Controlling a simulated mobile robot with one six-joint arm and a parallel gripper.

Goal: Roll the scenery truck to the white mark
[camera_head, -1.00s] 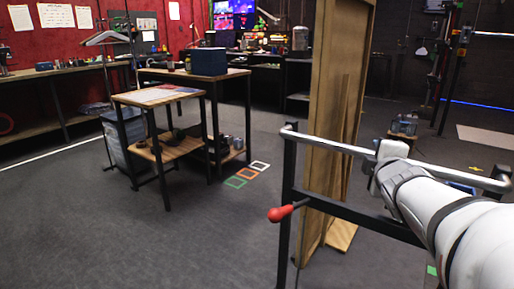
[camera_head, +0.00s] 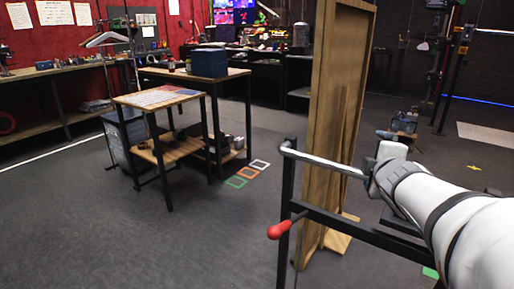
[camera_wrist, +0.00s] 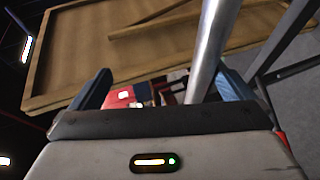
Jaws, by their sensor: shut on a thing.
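The scenery truck is a tall wooden panel (camera_head: 337,110) on a black frame (camera_head: 287,195) with a silver push bar (camera_head: 322,164) and a red-knobbed lever (camera_head: 279,229). It stands upright, right of centre. My gripper (camera_head: 372,172) is shut on the push bar; in the wrist view the bar (camera_wrist: 208,50) runs between my two fingers (camera_wrist: 165,88). The white mark (camera_head: 260,165), a small square outline on the floor, lies left of the truck and farther off. My arm hides the bar's right end.
Orange (camera_head: 248,172) and green (camera_head: 236,182) square outlines lie beside the white one. A small table (camera_head: 160,97) and a taller table (camera_head: 235,73) stand just left of them. Open grey floor (camera_head: 215,230) lies left of the truck. A yellow cross (camera_head: 474,168) is at right.

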